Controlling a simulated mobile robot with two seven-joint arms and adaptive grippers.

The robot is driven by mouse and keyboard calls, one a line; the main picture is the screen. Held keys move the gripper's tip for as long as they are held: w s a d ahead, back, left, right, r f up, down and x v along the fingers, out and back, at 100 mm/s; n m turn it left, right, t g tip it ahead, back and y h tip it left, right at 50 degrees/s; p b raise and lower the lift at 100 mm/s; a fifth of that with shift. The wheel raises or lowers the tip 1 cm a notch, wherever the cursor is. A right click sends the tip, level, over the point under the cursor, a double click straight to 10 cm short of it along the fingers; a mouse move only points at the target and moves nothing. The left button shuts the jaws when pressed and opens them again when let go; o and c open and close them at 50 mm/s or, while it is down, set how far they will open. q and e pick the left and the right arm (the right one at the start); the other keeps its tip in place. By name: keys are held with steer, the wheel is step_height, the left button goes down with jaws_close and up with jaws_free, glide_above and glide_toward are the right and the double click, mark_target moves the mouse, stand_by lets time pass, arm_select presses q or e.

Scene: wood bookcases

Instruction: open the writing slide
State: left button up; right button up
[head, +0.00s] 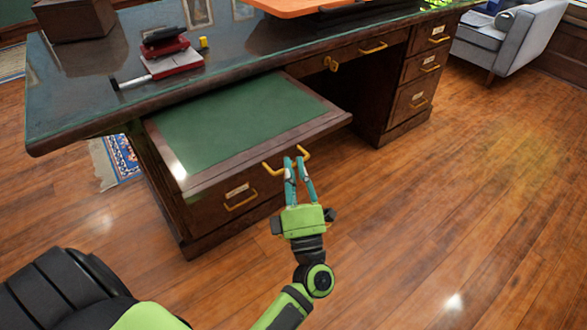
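The writing slide (240,117), a board with a green top and a dark wood border, sticks out well from the front of the dark wood desk (75,105). A brass handle (273,168) is at its front edge. The slide's back end is hidden under the desktop.
A drawer with a brass pull (240,199) sits below the slide. More drawers (417,97) are at the right pedestal. A grey armchair (512,40) stands at the back right. The wood floor in front is clear.

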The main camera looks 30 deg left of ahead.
arm_select(q)
steer(key=shift+o, duration=0.9)
steer(key=v, duration=0.7)
steer(key=shift+s+f, duration=0.15)
steer(key=shift+s, duration=0.05)
steer(key=shift+d, duration=0.1)
